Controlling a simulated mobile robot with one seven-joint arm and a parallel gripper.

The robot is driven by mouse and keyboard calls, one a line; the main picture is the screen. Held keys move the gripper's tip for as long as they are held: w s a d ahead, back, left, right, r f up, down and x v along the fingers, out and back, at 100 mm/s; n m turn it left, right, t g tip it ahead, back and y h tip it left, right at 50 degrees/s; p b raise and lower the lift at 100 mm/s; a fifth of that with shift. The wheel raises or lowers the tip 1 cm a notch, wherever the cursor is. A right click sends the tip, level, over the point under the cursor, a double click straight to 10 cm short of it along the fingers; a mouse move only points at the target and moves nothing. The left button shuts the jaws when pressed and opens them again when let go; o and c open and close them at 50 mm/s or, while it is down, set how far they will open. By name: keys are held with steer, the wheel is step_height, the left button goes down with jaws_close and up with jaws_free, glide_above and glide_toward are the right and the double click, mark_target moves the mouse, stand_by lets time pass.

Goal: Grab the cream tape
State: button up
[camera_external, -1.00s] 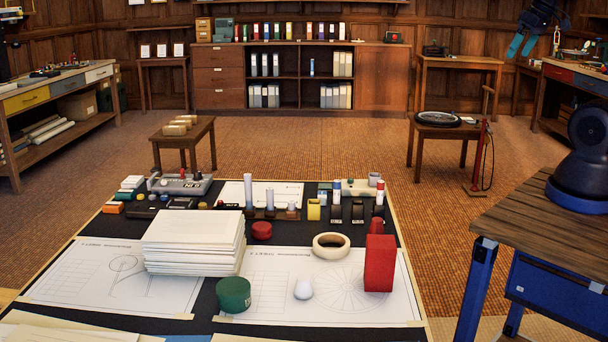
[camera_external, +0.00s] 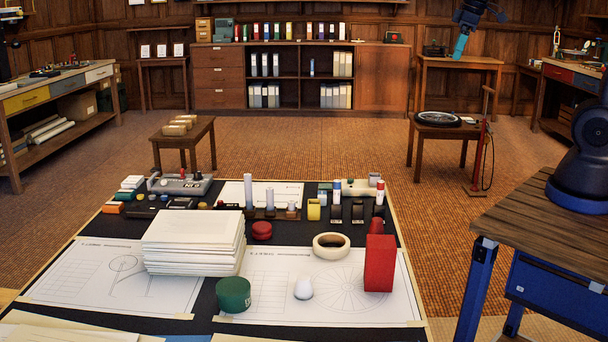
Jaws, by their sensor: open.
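The cream tape (camera_external: 331,252) is a ring lying flat on the right drawing sheet, toward the right side of the drafting board. My gripper (camera_external: 460,47) is high at the top right of the view, pointing down, well above and away from the tape. Its blue fingers overlap from this angle, and nothing shows between them. The gripper is open.
A red block (camera_external: 379,263) stands upright just right of the tape. A tall paper stack (camera_external: 194,242) lies left. Holders and small bottles line the board's back.

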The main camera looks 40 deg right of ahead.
steer(key=w+a+f+n+g, duration=0.1)
steer(key=w+a+f+n, duration=0.1)
steer(key=w+a+f, duration=0.3)
steer(key=w+a+n, duration=0.2)
steer(key=a, duration=0.4)
steer(key=n+g, duration=0.2)
steer(key=n, duration=0.7)
glide_above(331, 242)
step_height(331, 242, down, 29)
steer(key=shift+h, duration=0.3)
step_height(331, 242, down, 10)
steer(key=shift+d+f, duration=0.1)
steer(key=shift+f, duration=0.1)
steer(key=c, duration=0.9)
steer(key=shift+r, duration=0.1)
